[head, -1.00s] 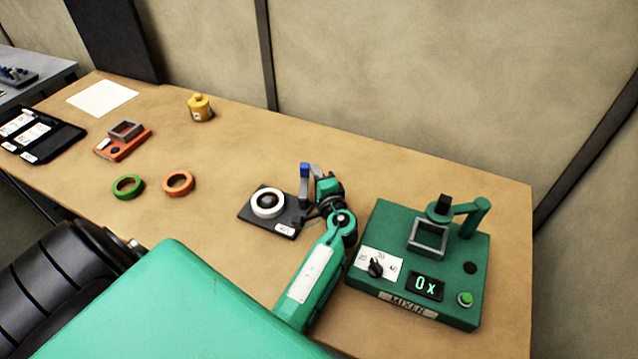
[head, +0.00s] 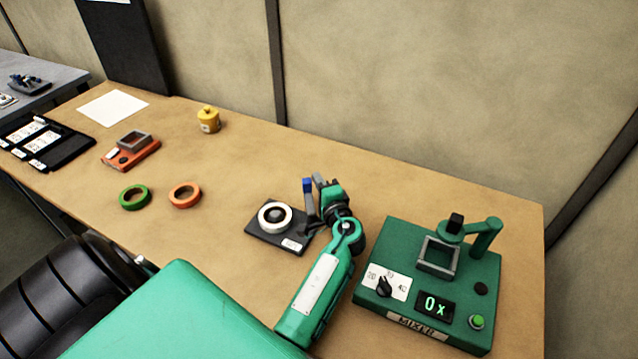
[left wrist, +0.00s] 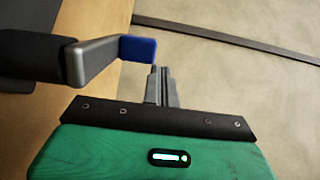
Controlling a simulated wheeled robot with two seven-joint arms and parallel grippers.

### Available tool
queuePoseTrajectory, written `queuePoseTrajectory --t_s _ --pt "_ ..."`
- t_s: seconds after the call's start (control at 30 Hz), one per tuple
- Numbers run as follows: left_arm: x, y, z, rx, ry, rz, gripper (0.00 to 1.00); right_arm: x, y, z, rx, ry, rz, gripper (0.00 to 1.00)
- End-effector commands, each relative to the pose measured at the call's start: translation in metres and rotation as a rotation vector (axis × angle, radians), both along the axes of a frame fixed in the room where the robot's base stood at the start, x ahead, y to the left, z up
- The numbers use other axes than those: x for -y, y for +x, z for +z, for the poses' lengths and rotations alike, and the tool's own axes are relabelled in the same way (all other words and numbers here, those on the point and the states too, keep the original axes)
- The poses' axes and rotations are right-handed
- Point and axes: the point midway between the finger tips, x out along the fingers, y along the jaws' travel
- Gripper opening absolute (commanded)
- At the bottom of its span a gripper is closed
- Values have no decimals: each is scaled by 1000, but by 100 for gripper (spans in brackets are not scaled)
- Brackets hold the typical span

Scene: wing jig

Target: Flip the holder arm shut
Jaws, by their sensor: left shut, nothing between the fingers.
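The holder is a black base (head: 262,237) with a white ring (head: 275,215) on it, on the table left of my left gripper. Its arm (head: 311,204) is a grey lever with a blue tip (head: 308,185). It stands raised at the base's right side, near upright. In the left wrist view the blue tip (left wrist: 138,48) and grey lever lie just left of my fingers. My left gripper (head: 318,180) is shut and empty beside the blue tip, on its right. The fingers (left wrist: 159,84) show closed together. Contact with the lever is unclear. My right gripper is out of view.
A green mixer (head: 390,240) with a display stands close right of my arm. Green (head: 134,197) and orange (head: 184,195) rings, an orange device (head: 130,155), a yellow container (head: 209,120) and a black tray (head: 70,150) lie leftward. Table behind the holder is clear.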

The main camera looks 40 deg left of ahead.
Motion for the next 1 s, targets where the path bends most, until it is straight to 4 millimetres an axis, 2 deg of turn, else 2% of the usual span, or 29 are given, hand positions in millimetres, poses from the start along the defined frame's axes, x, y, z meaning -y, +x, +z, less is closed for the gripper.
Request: queuePoseTrajectory --t_s 0.03,0.2,0.53,0.8,1.0 --pt "0 0 16 3 -1 0 0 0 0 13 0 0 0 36" --pt "0 0 46 3 1 1 0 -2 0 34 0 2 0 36" --pt "0 0 101 2 0 1 0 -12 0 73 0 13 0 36" --pt "0 0 145 3 -2 1 0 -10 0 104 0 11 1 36" --pt "0 0 169 2 -1 1 0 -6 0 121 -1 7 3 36"
